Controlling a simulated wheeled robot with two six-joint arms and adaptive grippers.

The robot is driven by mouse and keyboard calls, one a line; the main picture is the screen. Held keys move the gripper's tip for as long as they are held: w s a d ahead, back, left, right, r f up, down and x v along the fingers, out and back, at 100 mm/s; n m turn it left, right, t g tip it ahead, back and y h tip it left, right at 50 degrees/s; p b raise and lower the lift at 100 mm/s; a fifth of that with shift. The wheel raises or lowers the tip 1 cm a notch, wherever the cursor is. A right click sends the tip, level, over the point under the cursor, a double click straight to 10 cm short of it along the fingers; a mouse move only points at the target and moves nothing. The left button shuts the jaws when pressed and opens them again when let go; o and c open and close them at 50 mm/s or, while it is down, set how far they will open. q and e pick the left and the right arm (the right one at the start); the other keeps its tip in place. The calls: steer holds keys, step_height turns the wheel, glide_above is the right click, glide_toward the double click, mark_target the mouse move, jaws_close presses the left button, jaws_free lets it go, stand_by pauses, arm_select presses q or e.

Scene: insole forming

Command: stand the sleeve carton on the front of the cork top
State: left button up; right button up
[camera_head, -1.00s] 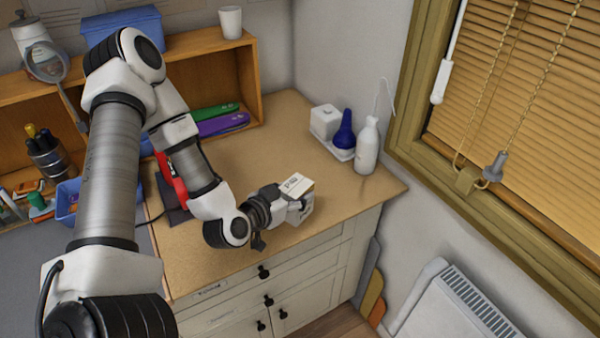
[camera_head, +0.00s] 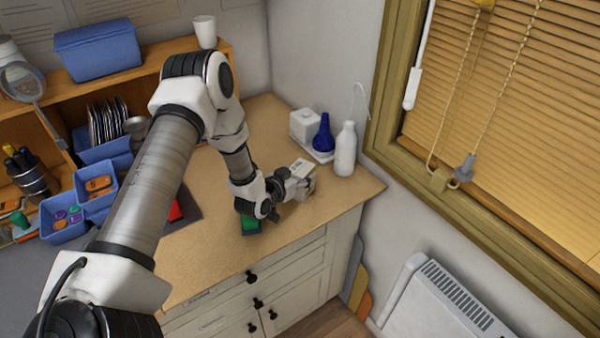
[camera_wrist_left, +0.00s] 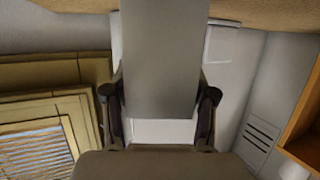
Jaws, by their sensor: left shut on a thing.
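The sleeve carton (camera_head: 304,167) is a small pale box with dark print on its upper face, near the right part of the cork top (camera_head: 225,262). My left gripper (camera_head: 303,186) is shut on it from the left, and fingers and wrist hide part of it. I cannot tell whether its base touches the cork. In the left wrist view the carton (camera_wrist_left: 160,60) is a plain grey block between the two dark fingers. My right gripper is in neither view.
A green thing (camera_head: 250,223) lies below my wrist. The front right cork is clear. Blue bins (camera_head: 97,190) stand left.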

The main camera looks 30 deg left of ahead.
arm_select(q)
steer(key=shift+s, duration=0.1)
steer(key=o, duration=1)
steer(key=shift+s+f, duration=0.1)
steer(key=shift+c, duration=0.2)
steer(key=o, duration=0.4)
steer(key=shift+r, duration=0.2)
steer(key=shift+s, duration=0.2)
steer(key=b+v, duration=0.1)
steer(key=v, duration=1)
steer(key=shift+s+r+b, duration=0.15)
steer(key=shift+s+b, duration=0.1)
steer(key=shift+b, duration=0.15)
